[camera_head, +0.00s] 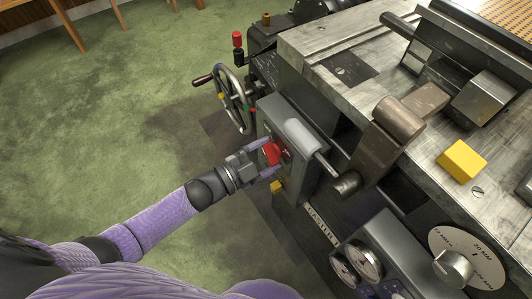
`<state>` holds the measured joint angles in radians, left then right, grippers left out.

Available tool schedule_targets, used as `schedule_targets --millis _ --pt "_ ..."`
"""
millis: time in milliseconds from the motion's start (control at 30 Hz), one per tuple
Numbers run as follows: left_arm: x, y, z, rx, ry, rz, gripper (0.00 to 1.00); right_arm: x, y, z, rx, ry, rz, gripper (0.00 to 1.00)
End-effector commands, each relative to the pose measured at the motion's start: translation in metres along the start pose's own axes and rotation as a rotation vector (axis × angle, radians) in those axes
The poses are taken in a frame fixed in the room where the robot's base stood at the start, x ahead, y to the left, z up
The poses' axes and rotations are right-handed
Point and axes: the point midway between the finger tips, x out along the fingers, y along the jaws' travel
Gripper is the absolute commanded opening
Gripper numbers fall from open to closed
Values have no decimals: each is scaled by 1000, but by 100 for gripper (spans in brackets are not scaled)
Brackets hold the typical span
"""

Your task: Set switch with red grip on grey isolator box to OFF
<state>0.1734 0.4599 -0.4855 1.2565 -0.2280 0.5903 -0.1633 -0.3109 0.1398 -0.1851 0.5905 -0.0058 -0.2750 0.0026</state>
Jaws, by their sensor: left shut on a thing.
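The grey isolator box (295,128) is fixed to the side of the dark machine in the middle of the head view. Its red grip (271,153) is on the face turned toward my arm. My left gripper (267,158) comes in from the left and is shut on the red grip, with one purple finger above it and one below. The fingers partly cover the grip, and I cannot read any ON or OFF mark or tell the switch's exact position. My right gripper is not in view.
A spoked handwheel (233,98) stands just behind the box. Gauges (360,262) and a dial (466,262) are at the lower right. Green floor at left is clear.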

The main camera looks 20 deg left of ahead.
Motion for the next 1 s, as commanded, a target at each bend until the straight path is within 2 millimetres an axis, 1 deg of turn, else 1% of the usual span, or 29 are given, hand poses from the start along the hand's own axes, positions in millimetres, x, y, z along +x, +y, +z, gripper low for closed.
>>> schedule_targets --millis 167,200,267,300,467,567,667,800,900,1000 --pt "0 1 1 -4 -2 1 20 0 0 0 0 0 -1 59" --pt "0 1 1 -4 -2 1 86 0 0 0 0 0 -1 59" --pt "0 1 0 -3 -2 1 98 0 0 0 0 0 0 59" --pt "0 1 0 -3 -1 1 100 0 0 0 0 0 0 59" --pt "0 0 0 -2 -1 0 100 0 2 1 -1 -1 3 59" --pt "-8 0 0 -1 -2 1 100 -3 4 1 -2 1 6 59" --pt "-31 -2 -2 -2 -4 3 100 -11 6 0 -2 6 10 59" --pt "-68 -1 -1 -2 -4 2 100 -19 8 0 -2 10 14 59" --pt "-87 0 -1 -2 -3 2 100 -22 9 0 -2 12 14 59" --pt "-97 0 0 -2 -2 1 100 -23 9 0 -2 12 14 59"
